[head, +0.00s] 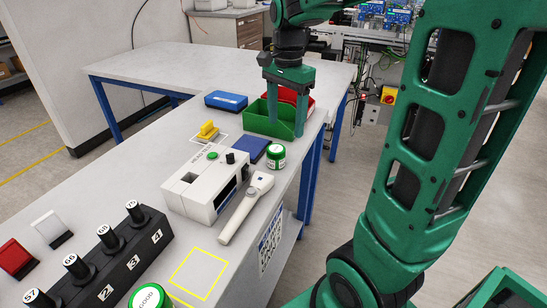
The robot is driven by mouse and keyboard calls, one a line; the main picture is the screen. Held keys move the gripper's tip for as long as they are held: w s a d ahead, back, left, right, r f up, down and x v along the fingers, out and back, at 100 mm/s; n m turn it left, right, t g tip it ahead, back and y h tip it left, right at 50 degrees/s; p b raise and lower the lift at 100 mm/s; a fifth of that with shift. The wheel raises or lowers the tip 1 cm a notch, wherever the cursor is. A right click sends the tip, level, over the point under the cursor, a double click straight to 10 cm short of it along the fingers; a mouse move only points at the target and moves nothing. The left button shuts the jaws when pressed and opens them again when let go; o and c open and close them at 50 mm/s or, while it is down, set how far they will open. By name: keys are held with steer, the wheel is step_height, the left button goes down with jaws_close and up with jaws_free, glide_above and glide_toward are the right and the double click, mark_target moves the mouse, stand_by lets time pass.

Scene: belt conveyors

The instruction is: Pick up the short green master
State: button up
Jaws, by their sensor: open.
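A short round green-and-white piece (275,153) stands upright on the table, right of a dark blue pad. A second round piece (150,298), white-topped with a green rim and a printed number, is at the bottom edge and partly cut off. I cannot tell which of the two is the short green master. My gripper (287,108) points down with its green fingers apart and nothing visible between them. In the picture it overlaps the green bin (258,124), above and beyond the nearer-standing green-and-white piece. Its exact height is unclear.
A white device (196,181) and a grey handheld tool (245,208) lie close in front of the upright piece. A black block (118,252) with numbered plugs is at lower left. A blue box (226,100) and a red bin stand farther back. A yellow-outlined square (201,273) is empty.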

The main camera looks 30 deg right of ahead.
steer(key=shift+w+a+f+m, duration=0.2)
steer(key=shift+w+a+m, duration=0.05)
steer(key=shift+w, duration=0.3)
steer(key=shift+w+a+f+m, duration=0.15)
steer(key=shift+w+a+m, duration=0.1)
steer(key=shift+w, duration=0.25)
glide_above(276, 148)
steer(key=f, duration=0.4)
steer(key=shift+s+d+f, duration=0.15)
steer(key=shift+d+f, duration=0.1)
steer(key=shift+f, duration=0.05)
steer(key=shift+a+f, duration=0.15)
steer(key=shift+f, duration=2.5)
steer(key=shift+c, duration=0.2)
steer(key=c, duration=1.4)
steer(key=shift+w+r, duration=0.15)
steer(key=shift+w, duration=0.05)
